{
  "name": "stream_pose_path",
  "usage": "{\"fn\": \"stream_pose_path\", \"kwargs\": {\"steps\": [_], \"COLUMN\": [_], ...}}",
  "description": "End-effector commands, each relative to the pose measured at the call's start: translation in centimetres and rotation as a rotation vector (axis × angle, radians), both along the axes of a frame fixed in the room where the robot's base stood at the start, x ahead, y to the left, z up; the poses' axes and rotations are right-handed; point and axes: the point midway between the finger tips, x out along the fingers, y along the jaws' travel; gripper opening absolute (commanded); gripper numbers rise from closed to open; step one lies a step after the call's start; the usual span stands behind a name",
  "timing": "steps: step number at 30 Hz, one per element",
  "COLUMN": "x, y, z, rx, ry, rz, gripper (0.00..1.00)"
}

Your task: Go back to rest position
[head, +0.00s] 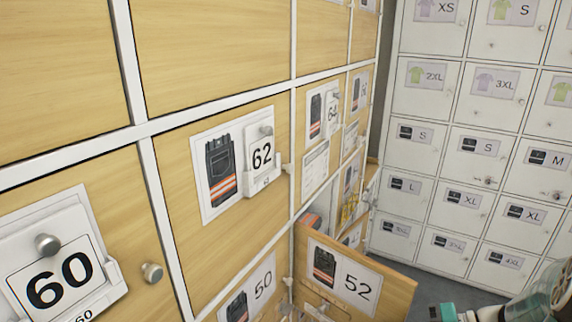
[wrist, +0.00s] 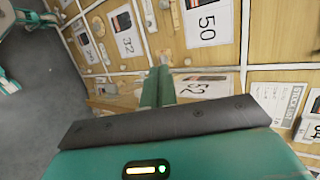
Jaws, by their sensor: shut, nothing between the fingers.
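My gripper (wrist: 160,72) shows in the wrist view as two teal fingers lying together, with nothing held between them. From this view I cannot tell whether the fingertips touch a front. In the head view, the wooden door marked 52 (head: 388,284) stands swung open, out from the locker row. Teal and clear parts at the lower right edge of the head view look like mine, but the fingertips cannot be made out there.
Wooden lockers with white frames fill the left, including doors 62 (head: 221,172), 60 (head: 135,240) and 50 (head: 240,303), which look shut. White lockers (head: 425,150) with size labels stand at the back right. Grey floor (head: 430,288) shows right of door 52.

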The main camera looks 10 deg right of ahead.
Motion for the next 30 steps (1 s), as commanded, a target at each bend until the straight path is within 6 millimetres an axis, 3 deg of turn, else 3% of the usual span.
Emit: {"fn": "stream_pose_path", "kwargs": {"steps": [3, 12, 20, 30], "x": [-0.5, -2.4, -3.8, -4.9], "y": [2.9, 7.7, 10.1, 12.5], "z": [1.0, 3.0, 5.2, 9.6], "rx": [-0.126, -0.47, -0.774, -1.095], "ry": [0.063, 0.15, 0.108, -0.111], "rz": [0.097, 0.248, 0.292, 0.241], "gripper": [0.0, 0.0, 0.0, 0.0]}}
